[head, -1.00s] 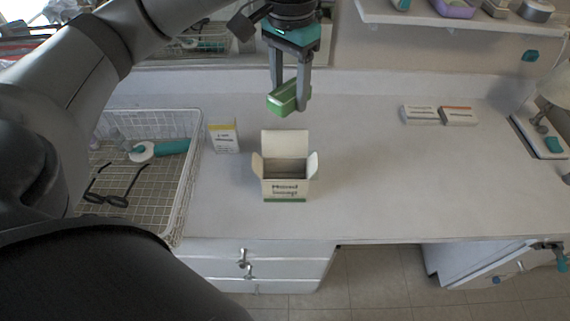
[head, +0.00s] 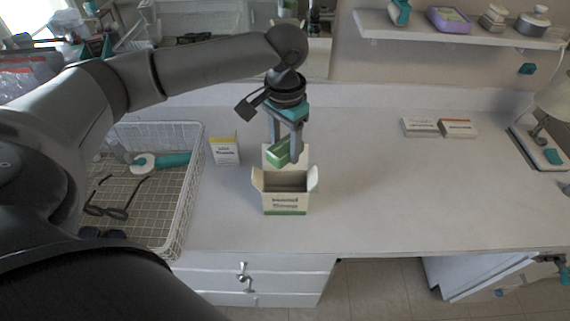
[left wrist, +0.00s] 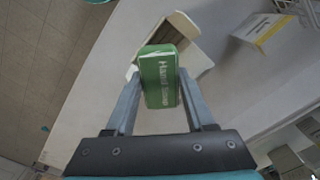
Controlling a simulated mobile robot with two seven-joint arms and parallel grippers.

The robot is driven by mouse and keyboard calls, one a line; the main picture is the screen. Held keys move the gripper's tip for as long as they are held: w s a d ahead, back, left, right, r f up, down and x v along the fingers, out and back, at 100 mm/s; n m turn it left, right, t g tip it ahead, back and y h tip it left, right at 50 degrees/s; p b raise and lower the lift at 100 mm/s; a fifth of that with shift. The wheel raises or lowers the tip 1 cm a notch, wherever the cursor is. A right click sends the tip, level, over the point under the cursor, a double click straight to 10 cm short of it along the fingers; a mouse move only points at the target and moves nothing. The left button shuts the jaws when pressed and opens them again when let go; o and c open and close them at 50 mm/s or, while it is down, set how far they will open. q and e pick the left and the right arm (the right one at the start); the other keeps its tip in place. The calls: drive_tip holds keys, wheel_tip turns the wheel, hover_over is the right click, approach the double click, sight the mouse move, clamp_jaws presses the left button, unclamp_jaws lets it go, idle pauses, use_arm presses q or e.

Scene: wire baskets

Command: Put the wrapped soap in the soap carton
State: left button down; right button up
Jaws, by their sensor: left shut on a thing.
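The wrapped soap is a green block (head: 279,152) with pale lettering, seen from close up in the left wrist view (left wrist: 159,78). My left gripper (head: 287,156) is shut on it and points down. It holds the soap above the soap carton (head: 286,201), in front of the raised back flap in the head view. The carton is cream with a green bottom band. It stands upright on the counter with its top open and flaps spread. In the left wrist view the carton (left wrist: 196,57) is partly hidden behind the soap. My right gripper is not in view.
A white wire basket (head: 187,200) with glasses and a teal-handled item stands at left. A small yellow-topped box (head: 225,151) stands between basket and carton. The counter right of the carton (head: 400,190) is clear.

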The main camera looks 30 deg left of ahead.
sight(285, 165)
use_arm(q)
wheel_tip(285, 165, down, 6)
drive_tip(key=shift+r+b, duration=0.15)
drive_tip(key=shift+b, duration=0.35)
drive_tip(key=shift+f, duration=0.3)
drive_tip(key=shift+f+p, duration=0.35)
drive_tip(key=shift+c, duration=1.3)
unclamp_jaws()
drive_tip(key=shift+r+b, duration=0.4)
drive_tip(key=shift+r, duration=0.15)
wheel_tip(285, 165, up, 12)
drive_tip(key=shift+r+p, duration=0.1)
drive_tip(key=shift+p, duration=0.95)
